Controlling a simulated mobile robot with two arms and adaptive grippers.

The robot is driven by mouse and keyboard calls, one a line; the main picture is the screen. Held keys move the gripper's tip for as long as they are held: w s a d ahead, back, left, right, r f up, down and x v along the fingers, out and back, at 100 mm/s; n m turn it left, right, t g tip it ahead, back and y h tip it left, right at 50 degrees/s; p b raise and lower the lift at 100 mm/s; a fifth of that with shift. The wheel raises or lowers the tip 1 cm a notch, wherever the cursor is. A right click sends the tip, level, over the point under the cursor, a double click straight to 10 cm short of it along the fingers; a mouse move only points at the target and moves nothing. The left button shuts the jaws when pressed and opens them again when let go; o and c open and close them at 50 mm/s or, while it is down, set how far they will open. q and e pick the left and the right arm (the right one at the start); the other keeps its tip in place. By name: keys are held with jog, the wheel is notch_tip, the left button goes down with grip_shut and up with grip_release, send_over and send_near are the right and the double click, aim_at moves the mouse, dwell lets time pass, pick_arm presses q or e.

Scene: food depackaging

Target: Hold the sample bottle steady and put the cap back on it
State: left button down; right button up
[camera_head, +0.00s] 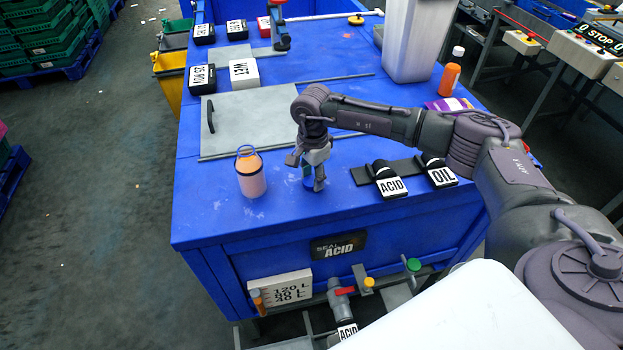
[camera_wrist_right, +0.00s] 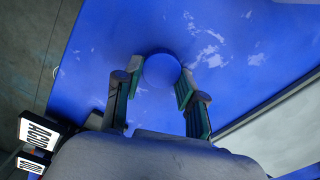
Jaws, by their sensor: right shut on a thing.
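The sample bottle (camera_head: 251,182) appears to be the peach-orange jar with a dark band and a blue loop at its top, standing upright near the front left of the blue table. My right gripper (camera_head: 306,174) points down just right of it, apart from it, low over the table. It is shut on a round blue thing, apparently the cap (camera_wrist_right: 161,70), which shows between the fingers in the right wrist view. Against the blue table its edges are hard to make out, and I cannot tell whether it touches the table. My left gripper is not in view.
A grey panel with a handle (camera_head: 245,118) lies behind the bottle. Black blocks labelled ACID (camera_head: 391,187) and OIL (camera_head: 440,176) are right of my gripper. An orange bottle with a white cap (camera_head: 449,80) and a white bin (camera_head: 412,40) stand farther back. The table's front edge is close.

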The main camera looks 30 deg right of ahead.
jog(key=shift+r, duration=0.1)
jog(key=r+b, duration=0.1)
jog(key=r, duration=0.1)
jog(key=r+b, duration=0.1)
jog(key=r, duration=0.1)
jog(key=shift+s+d+b, duration=0.25)
jog(key=shift+d+b, duration=0.05)
jog(key=s+d+r+b, duration=0.3)
jog(key=s+d+r, duration=0.2)
jog(key=s+r, duration=0.2)
jog(key=shift+s+d, duration=0.35)
jog(key=shift+s, duration=0.85)
jog(key=shift+f, duration=0.1)
